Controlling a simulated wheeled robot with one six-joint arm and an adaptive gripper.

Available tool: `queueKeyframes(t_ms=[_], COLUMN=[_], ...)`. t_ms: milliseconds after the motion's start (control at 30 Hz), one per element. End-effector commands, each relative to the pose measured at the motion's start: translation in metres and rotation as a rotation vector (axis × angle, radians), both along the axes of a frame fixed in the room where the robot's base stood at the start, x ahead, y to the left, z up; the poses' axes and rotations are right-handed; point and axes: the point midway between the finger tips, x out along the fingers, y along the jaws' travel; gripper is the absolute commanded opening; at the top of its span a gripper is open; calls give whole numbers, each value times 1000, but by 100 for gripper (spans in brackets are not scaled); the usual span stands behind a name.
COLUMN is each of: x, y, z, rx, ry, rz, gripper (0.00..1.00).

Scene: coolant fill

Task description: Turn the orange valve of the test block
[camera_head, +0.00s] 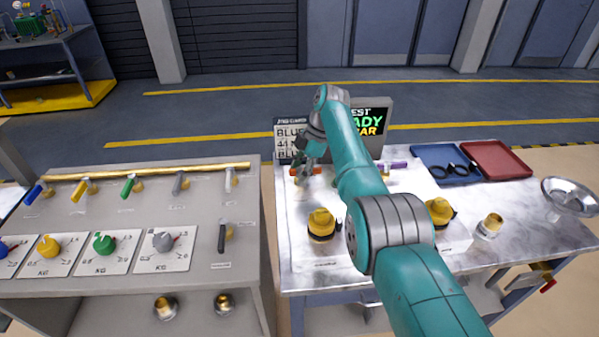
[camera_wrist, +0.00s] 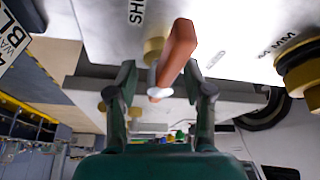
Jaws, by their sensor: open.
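The orange valve handle (camera_head: 296,171) shows on the test block's metal top, at its back left, partly hidden by my gripper. In the wrist view the orange handle (camera_wrist: 178,52) stands out from a brass-coloured base (camera_wrist: 153,50), with a pale pivot end. My gripper (camera_head: 308,170) is over the handle in the head view. In the wrist view my gripper (camera_wrist: 159,78) is open, one finger on each side of the handle's lower end. Gaps show beside the handle; I cannot tell whether a finger touches it.
A sign (camera_head: 291,133) and a screen (camera_head: 372,119) stand behind the valve. Yellow-capped fittings (camera_head: 321,222) (camera_head: 439,210) are nearer the front. A purple handle (camera_head: 396,165) is right of my arm. Blue (camera_head: 430,155) and red (camera_head: 497,159) trays lie farther right. A valve bench (camera_head: 200,205) stands left.

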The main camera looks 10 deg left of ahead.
Motion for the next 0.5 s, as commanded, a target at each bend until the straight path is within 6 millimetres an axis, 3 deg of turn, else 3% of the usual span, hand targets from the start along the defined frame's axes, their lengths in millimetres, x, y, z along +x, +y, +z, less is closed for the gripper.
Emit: queueKeyframes(t_ms=[167,500], x=[2,12], y=[-2,-19], z=[8,54], rx=[1,1], ry=[-2,-2], rz=[-1,-1], gripper=[51,51])
